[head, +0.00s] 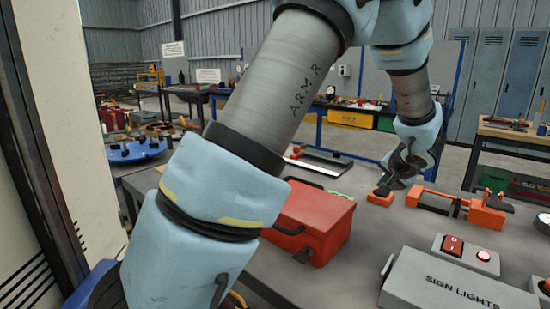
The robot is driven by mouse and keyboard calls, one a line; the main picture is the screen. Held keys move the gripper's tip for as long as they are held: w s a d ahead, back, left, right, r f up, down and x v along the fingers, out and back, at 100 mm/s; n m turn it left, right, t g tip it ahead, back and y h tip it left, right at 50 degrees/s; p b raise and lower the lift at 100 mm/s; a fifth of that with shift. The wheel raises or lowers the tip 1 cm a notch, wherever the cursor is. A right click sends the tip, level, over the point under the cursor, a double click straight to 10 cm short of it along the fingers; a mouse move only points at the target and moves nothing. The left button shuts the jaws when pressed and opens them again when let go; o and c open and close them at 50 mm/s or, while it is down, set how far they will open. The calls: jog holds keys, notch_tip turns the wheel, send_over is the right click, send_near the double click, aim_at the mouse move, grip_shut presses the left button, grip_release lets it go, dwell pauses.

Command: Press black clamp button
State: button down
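An orange bar clamp (440,204) with black parts lies on the grey worktop, right of my gripper. A black piece (497,201) stands on its right end. A separate-looking orange block (380,200) sits at the left; I cannot tell whether it belongs to the clamp. My gripper (384,189) points down and left, with its dark tip just over or on this block; contact is unclear. The fingers are small and dark, so their opening cannot be made out. I cannot tell which black part is the button, and the gripper may cover some of it.
A red toolbox (309,222) stands left of the clamp, partly behind my arm. A grey "SIGN LIGHTS" box (450,285) and a switch panel (466,254) with a red rocker are at the front right. Grey worktop is bare between toolbox and panel.

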jog(key=shift+r, duration=0.2)
jog(key=shift+r+p, duration=1.6)
jog(key=shift+r, duration=1.45)
